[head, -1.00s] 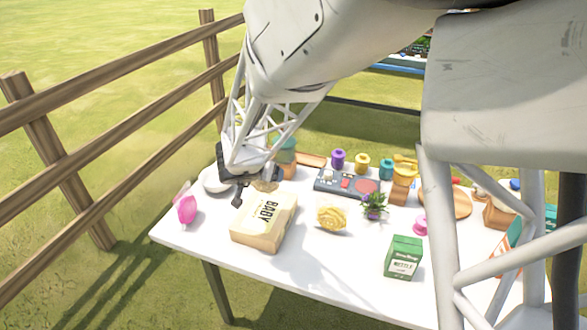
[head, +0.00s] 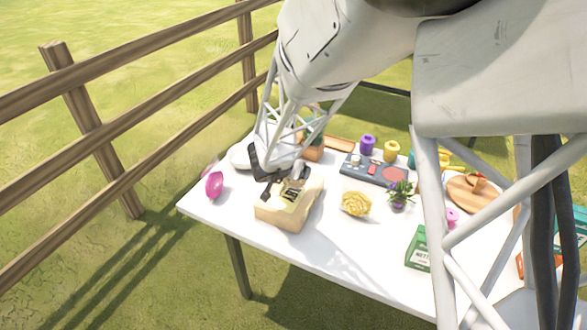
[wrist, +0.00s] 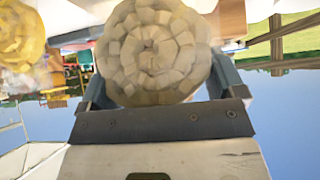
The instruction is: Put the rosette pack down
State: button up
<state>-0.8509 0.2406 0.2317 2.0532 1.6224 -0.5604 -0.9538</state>
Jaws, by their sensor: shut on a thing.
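My gripper (head: 277,180) is over the back edge of the tan "BABY" pack (head: 283,213) on the white table. In the wrist view its fingers (wrist: 155,85) are shut on a cream rosette pack (wrist: 152,50), a round, petalled thing that fills the space between them. In the head view my gripper mostly hides this pack. I cannot tell whether it touches the table or the tan pack. A yellow rosette pack (head: 356,203) lies on the table to the right of the tan pack; a yellow rosette also shows in the wrist view (wrist: 20,35).
A pink item (head: 214,185) lies at the table's left edge. A dark panel (head: 376,170), purple spool (head: 367,145) and yellow spool (head: 391,151) stand behind. A small plant (head: 399,194) and green box (head: 418,248) are to the right. The front left table (head: 245,218) is bare.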

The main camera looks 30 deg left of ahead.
jog(key=shift+f, duration=0.25)
jog(key=shift+f, duration=0.15)
jog(key=o, duration=0.6)
jog(key=shift+o, duration=0.2)
jog(key=shift+r, duration=0.2)
jog(key=v, duration=0.7)
jog(key=shift+s, duration=0.2)
jog(key=shift+r, duration=0.15)
